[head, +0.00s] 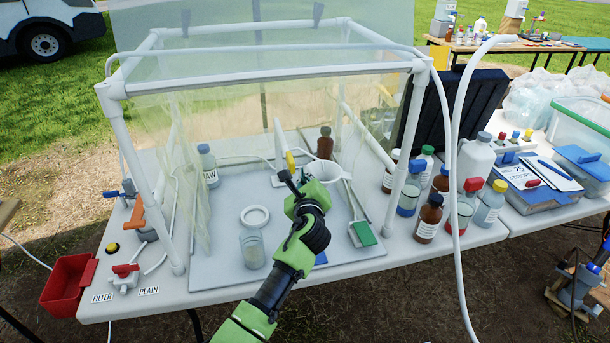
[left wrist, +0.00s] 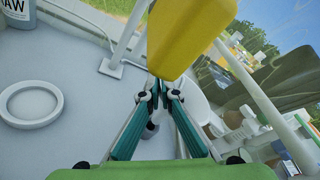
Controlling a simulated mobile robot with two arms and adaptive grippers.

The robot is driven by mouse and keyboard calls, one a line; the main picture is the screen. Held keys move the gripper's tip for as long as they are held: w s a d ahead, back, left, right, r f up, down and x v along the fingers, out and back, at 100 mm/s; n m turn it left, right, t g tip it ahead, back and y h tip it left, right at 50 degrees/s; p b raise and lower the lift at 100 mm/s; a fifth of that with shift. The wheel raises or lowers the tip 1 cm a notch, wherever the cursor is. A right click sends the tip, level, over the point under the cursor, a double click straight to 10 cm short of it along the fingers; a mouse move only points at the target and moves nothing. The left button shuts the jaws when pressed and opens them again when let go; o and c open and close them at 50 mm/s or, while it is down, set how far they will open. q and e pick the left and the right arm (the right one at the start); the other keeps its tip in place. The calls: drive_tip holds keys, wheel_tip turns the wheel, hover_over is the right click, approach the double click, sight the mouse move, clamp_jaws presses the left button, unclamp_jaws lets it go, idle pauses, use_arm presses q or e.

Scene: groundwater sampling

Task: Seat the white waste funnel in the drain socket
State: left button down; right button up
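A white round-rimmed vessel (head: 326,171), which looks like the waste funnel, stands inside the clear-walled frame, just beyond and right of my left gripper (head: 297,181). Part of a white curved vessel (left wrist: 198,104) shows right of the fingers in the left wrist view. A flat white ring (head: 255,217) lies on the grey tray, left of the gripper; it also shows in the left wrist view (left wrist: 30,122). It may be the drain socket, but I cannot tell. My right gripper is not in view.
A clear jar (head: 252,250) stands on the near tray. Bottles (head: 429,218) crowd the table's right. White posts (head: 146,185) bound the enclosure.

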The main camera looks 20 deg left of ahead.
use_arm(q)
drive_tip(key=shift+f, duration=0.1)
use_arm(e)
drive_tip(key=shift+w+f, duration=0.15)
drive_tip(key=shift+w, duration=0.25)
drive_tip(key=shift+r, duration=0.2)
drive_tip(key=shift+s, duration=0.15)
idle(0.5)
use_arm(q)
drive_tip(key=shift+p, duration=0.75)
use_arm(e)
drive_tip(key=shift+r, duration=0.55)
